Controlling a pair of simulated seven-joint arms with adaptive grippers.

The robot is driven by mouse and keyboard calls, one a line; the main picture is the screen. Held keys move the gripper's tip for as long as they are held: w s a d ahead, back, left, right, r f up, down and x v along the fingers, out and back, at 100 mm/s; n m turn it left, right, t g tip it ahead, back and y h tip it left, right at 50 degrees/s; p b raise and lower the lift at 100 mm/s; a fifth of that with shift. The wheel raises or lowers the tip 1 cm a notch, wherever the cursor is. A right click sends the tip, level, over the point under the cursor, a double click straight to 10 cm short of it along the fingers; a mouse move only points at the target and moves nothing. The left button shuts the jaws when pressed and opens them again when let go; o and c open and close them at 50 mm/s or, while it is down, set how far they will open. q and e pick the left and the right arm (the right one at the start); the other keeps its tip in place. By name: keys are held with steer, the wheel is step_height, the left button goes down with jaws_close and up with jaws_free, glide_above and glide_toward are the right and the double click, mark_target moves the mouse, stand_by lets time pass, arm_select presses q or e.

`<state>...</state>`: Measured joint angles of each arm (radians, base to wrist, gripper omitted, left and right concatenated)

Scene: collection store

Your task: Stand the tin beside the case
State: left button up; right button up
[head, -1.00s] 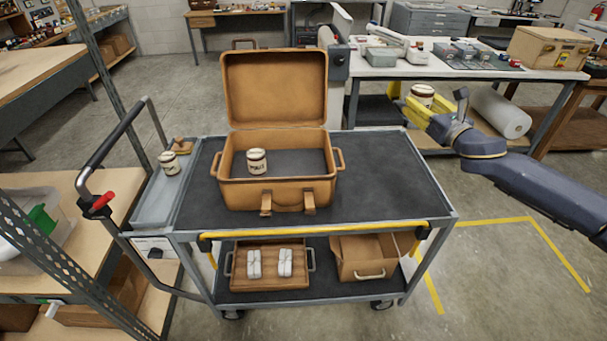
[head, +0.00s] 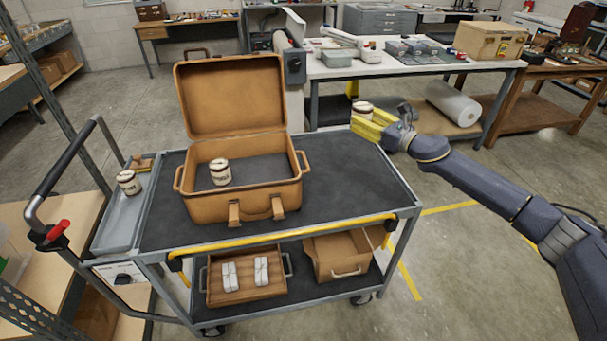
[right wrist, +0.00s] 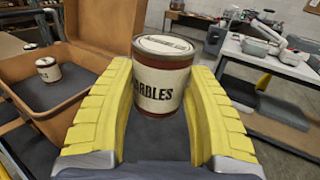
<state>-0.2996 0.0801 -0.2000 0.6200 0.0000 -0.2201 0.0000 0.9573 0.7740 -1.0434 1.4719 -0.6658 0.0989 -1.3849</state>
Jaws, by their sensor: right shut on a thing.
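My right gripper (head: 362,122) has yellow fingers and is shut on a tin (head: 362,108) with a cream label. In the right wrist view the tin (right wrist: 162,75) is upright between the fingers, its label partly reading "MARBLES". The gripper holds it over the back right of the cart's top, apart from the case. The open tan case (head: 243,205) stands on the cart with its lid up; it also shows in the right wrist view (right wrist: 75,125). A similar tin (head: 220,172) stands inside the case. My left gripper is not in view.
The cart's dark top (head: 345,185) is clear right of the case. A third similar tin (head: 128,182) stands on the grey side tray (head: 122,222) at left. The lower shelf holds a wooden tray (head: 245,293) and a tan box (head: 340,255). A worktable (head: 400,68) stands behind.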

step_height(320, 180, down, 20)
steer(key=shift+r, duration=0.1)
stand_by(0.7)
steer(key=shift+f, duration=0.65)
steer(key=o, duration=1.4)
